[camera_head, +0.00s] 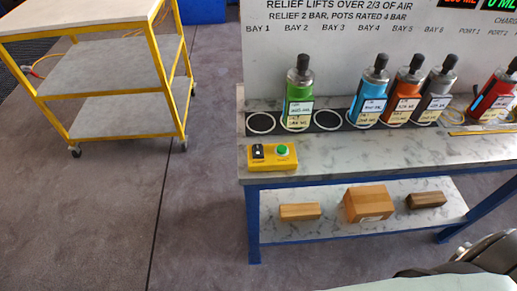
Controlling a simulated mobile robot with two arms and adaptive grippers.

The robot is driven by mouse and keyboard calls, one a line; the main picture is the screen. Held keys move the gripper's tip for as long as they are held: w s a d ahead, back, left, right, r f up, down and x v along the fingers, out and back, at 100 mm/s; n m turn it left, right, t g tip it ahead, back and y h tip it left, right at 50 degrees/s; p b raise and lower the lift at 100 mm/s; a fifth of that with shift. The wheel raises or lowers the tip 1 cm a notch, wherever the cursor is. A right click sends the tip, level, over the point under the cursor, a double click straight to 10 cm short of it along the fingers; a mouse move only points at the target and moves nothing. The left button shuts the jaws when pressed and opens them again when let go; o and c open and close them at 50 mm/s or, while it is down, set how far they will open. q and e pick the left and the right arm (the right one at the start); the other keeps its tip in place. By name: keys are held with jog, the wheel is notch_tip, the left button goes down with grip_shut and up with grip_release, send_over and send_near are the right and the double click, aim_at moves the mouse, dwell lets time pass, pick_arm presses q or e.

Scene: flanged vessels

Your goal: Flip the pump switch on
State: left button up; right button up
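The yellow control box (272,161) sits at the front left of the bench top, below the bay row. It carries a dark switch (258,152) on its left and a round green button (282,151) on its right. The switch is too small to tell which way it is set. Neither gripper shows its fingers; only a grey and black part of my arm is at the lower right, well apart from the box. Nothing touches the box.
Flanged vessels, green (299,92), blue (370,92), orange (405,92), grey (438,90) and red (494,92), stand behind the box. Wooden blocks (368,203) lie on the lower shelf. A yellow-framed cart (115,65) stands at left. Bench front around the box is clear.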

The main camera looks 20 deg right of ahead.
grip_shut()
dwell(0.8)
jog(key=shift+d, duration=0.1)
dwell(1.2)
